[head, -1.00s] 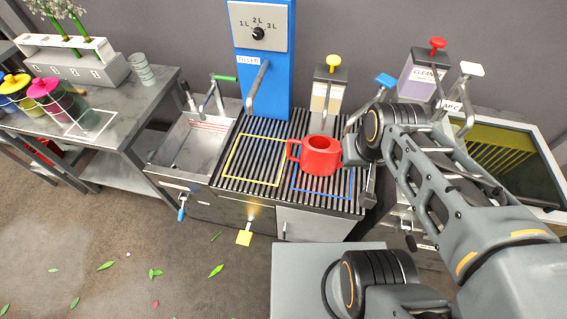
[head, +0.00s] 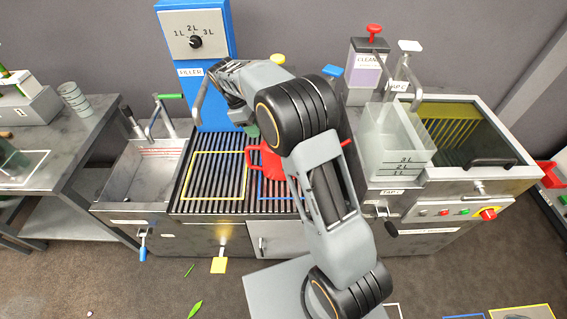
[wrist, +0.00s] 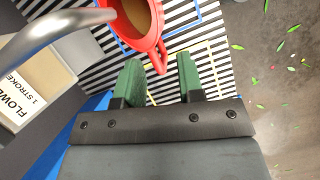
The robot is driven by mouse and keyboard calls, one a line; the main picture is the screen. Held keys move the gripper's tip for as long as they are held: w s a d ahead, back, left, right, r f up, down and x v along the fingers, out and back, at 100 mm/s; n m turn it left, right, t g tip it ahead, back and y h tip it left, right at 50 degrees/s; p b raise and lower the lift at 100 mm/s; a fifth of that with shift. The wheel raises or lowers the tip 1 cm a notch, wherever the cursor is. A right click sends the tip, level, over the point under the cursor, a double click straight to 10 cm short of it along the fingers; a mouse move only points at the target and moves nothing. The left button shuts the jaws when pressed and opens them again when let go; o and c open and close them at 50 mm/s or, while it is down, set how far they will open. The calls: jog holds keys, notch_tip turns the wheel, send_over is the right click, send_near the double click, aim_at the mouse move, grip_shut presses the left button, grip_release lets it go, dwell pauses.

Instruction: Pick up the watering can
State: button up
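The red watering can (head: 254,160) stands on the black-and-silver slatted grate, at the blue outline, and my arm hides much of it in the head view. In the wrist view the can (wrist: 151,35) is at the top, with a brownish inside and its red handle pointing toward my fingers. My gripper (wrist: 160,78) has two green fingers apart, with the handle's end near the gap between their tips. I cannot tell whether it touches a finger. In the head view only a little green of my gripper (head: 252,130) shows beside the can.
The blue filler column (head: 195,85) with its curved spout rises behind the grate (head: 190,205). A metal sink (head: 140,170) is at left. A clear graduated container (head: 395,145) and a dark-windowed unit (head: 480,140) stand at right. A pump box labelled FLOWER (wrist: 30,90) is near my gripper.

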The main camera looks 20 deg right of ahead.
jog(key=b+x, duration=0.1)
jog(key=x, duration=1.2)
jog(key=shift+d+f+n, duration=0.3)
jog(key=shift+d, duration=0.15)
jog(key=shift+c, duration=0.4)
grip_shut()
jog(key=shift+w+r, duration=0.1)
dwell(0.4)
